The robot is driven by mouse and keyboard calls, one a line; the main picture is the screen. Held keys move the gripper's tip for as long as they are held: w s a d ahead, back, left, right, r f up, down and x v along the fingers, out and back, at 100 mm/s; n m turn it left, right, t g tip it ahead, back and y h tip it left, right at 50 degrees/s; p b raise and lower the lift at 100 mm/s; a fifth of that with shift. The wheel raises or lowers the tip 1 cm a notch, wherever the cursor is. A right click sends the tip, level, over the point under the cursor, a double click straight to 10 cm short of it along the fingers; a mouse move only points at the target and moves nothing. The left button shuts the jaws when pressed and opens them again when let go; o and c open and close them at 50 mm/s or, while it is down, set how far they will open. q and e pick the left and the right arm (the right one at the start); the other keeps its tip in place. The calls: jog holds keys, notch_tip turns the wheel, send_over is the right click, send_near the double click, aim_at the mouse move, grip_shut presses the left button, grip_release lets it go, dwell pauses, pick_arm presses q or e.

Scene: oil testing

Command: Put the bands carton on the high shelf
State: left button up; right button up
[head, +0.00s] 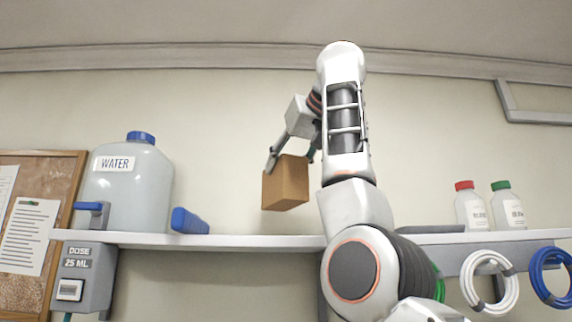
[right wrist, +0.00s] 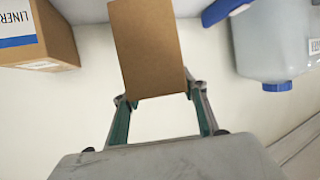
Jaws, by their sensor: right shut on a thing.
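The plain brown carton (head: 286,184), which I take to be the bands carton, is held in the air above the shelf (head: 255,241). No label on it is readable. My right gripper (head: 291,158) is shut on it from above, one finger on each side. In the right wrist view the carton (right wrist: 150,45) sits between the fingertips of the gripper (right wrist: 157,92). In the head view a gap of wall shows between the carton's underside and the shelf. My left gripper is not in view.
A water jug (head: 125,190) and a blue object (head: 190,221) stand left on the shelf; bottles (head: 472,208) stand right. A carton marked "LINER" (right wrist: 45,38) shows in the right wrist view. Coils (head: 490,283) hang below. Shelf between blue object and my arm looks clear.

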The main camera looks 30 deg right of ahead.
aim_at(287, 205)
jog(key=shift+f, duration=0.5)
notch_tip(287, 205, down, 3)
jog(key=shift+r+b, duration=0.1)
jog(key=shift+b, duration=0.5)
jog(key=shift+f+b, duration=0.3)
jog(key=shift+f, duration=0.45)
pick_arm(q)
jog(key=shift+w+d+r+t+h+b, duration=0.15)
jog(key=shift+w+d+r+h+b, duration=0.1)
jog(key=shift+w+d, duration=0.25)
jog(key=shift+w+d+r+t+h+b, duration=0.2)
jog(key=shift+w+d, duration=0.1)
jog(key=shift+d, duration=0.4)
pick_arm(e)
jog(key=shift+f, duration=0.4)
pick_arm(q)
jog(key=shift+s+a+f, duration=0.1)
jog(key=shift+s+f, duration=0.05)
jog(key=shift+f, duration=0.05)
pick_arm(e)
jog(key=shift+f+b, duration=0.2)
jog(key=shift+b, duration=0.1)
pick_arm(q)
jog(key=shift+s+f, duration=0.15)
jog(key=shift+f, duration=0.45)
pick_arm(e)
jog(key=shift+f, duration=0.1)
